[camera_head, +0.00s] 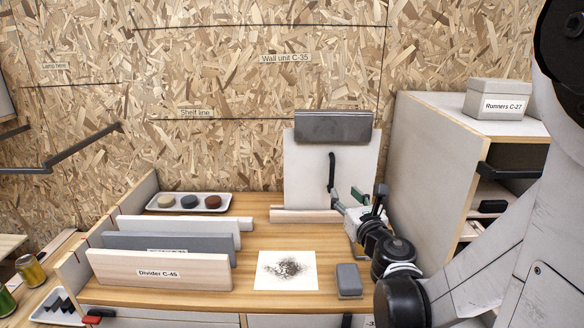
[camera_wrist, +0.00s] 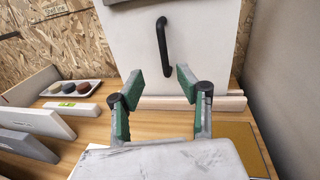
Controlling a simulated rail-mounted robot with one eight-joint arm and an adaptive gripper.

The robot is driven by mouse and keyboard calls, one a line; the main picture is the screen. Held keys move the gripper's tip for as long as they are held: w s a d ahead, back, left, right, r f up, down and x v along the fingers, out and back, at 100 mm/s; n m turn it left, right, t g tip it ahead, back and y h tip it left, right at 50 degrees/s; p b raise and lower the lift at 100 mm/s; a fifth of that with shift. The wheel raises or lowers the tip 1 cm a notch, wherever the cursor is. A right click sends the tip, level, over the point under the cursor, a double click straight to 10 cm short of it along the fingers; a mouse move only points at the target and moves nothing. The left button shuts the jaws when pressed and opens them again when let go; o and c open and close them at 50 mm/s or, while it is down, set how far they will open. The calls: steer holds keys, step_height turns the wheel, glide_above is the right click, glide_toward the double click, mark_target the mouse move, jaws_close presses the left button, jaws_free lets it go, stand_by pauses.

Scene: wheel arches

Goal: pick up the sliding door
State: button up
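The sliding door looks to be the white upright panel (camera_head: 306,178) with a black bar handle (camera_head: 332,172), standing at the back of the wooden bench. In the wrist view the panel (camera_wrist: 207,42) fills the top middle, and its handle (camera_wrist: 163,46) is upright. A grey block (camera_head: 333,127) covers the panel's top edge. A pale wooden strip (camera_head: 300,215) lies along its foot. My gripper (camera_head: 357,197) is in front of the panel's lower right. In the wrist view my gripper (camera_wrist: 158,84) is open and empty, its green-padded fingers apart, below the handle.
Several divider boards (camera_head: 165,270) stand at the bench's left, near a tray (camera_head: 188,211) of three round pieces. A smudged paper (camera_head: 286,270) and a grey block (camera_head: 348,280) lie in front. A white cabinet (camera_head: 430,165) stands close on the right, with a box (camera_head: 497,100) on top.

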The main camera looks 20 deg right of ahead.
mark_target(333, 173)
steer(key=w, duration=0.2)
steer(key=w+d, duration=0.1)
steer(key=w, duration=0.4)
steer(key=shift+w+d, duration=0.2)
steer(key=shift+w, duration=0.1)
steer(key=shift+w+d+r, duration=0.1)
steer(key=shift+w+d, duration=0.15)
steer(key=shift+w, duration=0.6)
steer(key=shift+w+d+f, duration=0.1)
steer(key=shift+w+d, duration=0.15)
steer(key=shift+w, duration=0.65)
steer(key=shift+w+d+r, duration=0.1)
steer(key=shift+w+d, duration=0.15)
steer(key=shift+w, duration=0.6)
jaws_close()
